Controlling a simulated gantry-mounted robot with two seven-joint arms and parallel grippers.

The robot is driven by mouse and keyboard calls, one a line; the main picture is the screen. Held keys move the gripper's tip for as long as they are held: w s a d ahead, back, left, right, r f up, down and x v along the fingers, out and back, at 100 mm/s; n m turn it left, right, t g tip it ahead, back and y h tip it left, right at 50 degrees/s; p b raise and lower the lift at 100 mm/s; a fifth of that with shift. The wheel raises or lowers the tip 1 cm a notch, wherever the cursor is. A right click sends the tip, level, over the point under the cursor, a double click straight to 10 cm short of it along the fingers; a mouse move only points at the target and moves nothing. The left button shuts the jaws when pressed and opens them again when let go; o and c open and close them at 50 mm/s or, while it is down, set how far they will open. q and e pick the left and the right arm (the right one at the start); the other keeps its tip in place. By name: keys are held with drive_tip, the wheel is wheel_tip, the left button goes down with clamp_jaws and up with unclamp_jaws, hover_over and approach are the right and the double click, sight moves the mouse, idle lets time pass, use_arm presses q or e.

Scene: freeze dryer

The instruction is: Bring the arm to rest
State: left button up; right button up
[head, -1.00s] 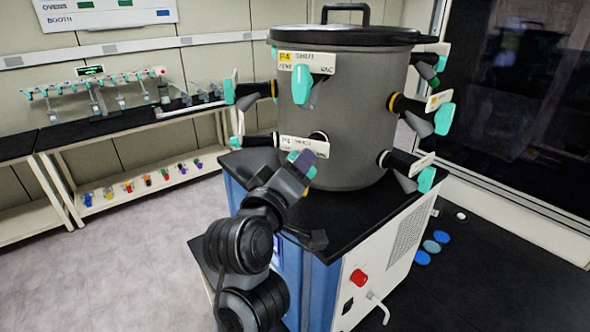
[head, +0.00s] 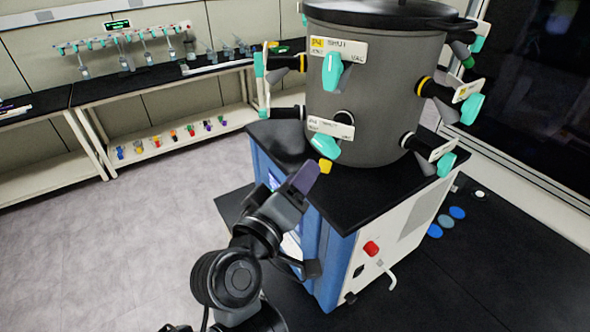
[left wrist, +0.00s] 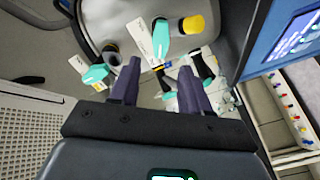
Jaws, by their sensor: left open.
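My left gripper (head: 306,178) is in front of the freeze dryer's grey drum (head: 385,110), a little below the lower front valve. In the left wrist view its two dark fingers (left wrist: 160,80) stand apart with nothing held between them. The lower front valve has a teal handle (head: 325,146) and a white label; the handle is apart from the fingers. An upper front valve has a teal handle (head: 332,72) and a label reading SHUT. My right gripper is not in view.
The drum stands on a black-topped cabinet (head: 270,140) with blue and white sides and a red knob (head: 371,248). More teal-handled valves stick out around the drum. A bench (head: 160,80) with a rack and small coloured items stands at the back left. The grey floor at left is clear.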

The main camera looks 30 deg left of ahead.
use_arm(q)
drive_tip(key=shift+s, duration=0.5)
drive_tip(key=s+a+f+g, duration=0.2)
drive_tip(key=s+f+g, duration=0.1)
drive_tip(key=f, duration=0.9)
drive_tip(key=s+a+f+g, duration=0.2)
drive_tip(key=s+f+g, duration=0.1)
drive_tip(key=f, duration=0.8)
drive_tip(key=s+f+m+g, duration=0.8)
drive_tip(key=s+f+m, duration=0.4)
drive_tip(key=s+f, duration=0.35)
wheel_tip(320, 180, up, 12)
drive_tip(key=p, duration=1.2)
drive_tip(key=shift+s+a+f+m, duration=0.15)
drive_tip(key=shift+s+f+m, duration=0.05)
drive_tip(key=shift+s+m, duration=0.1)
